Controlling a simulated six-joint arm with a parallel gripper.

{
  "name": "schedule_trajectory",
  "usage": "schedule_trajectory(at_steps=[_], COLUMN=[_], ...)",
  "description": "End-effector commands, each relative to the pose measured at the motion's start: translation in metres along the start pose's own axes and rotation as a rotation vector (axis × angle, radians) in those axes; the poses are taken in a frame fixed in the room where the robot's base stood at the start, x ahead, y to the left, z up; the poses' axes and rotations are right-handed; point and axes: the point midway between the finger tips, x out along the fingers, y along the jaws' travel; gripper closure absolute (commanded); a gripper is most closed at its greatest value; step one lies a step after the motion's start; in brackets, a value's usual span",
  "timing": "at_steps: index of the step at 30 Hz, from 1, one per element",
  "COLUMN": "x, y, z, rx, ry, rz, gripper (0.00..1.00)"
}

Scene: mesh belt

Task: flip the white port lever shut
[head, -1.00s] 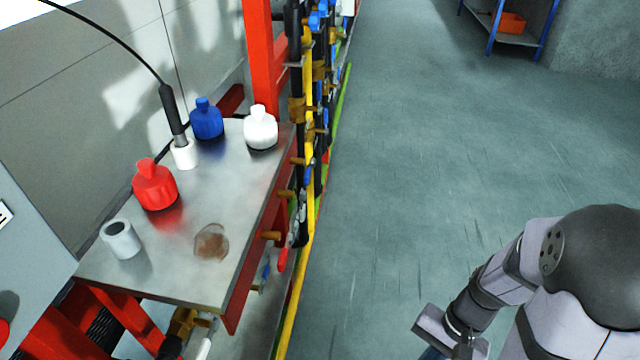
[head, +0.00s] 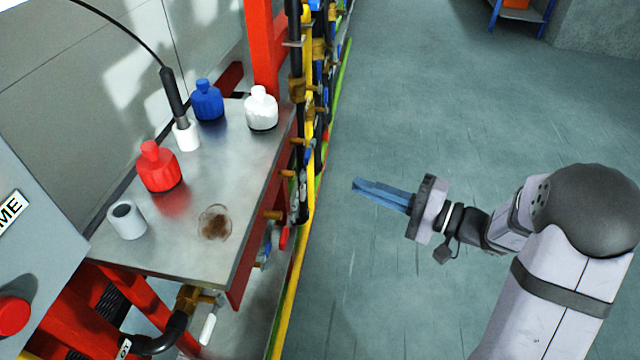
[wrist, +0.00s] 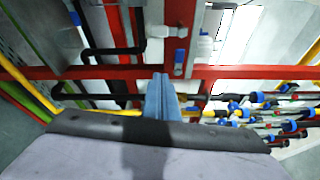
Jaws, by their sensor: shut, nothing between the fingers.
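A white lever (head: 207,329) hangs on a brass valve (head: 190,299) below the front edge of the metal table. It slants down, and a black hose bends away from the valve at its left. My gripper (head: 356,185) is at the right over open floor, well apart from the lever, with its blue fingers together and pointing left. In the wrist view the closed fingers (wrist: 160,90) point at red frame bars and pipes. I cannot tell which part there, if any, is the white lever.
The metal table (head: 240,190) holds red, blue and white bottles, a white cup (head: 126,220) and a brown round patch. Yellow pipe (head: 291,290), black pipes and several brass valves run along its right side.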

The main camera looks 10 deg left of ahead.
Motion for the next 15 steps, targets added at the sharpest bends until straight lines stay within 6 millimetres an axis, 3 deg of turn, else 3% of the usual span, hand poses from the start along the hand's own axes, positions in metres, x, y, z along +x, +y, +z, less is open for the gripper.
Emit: schedule_trajectory(at_steps=[6, 15], x=[0.0, 0.0], y=[-0.0041, -0.0035], z=[0.0042, 0.0043], rx=[-0.114, -0.129], ry=[-0.015, -0.015], rz=[-0.017, -0.015], gripper=[1.0, 1.0])
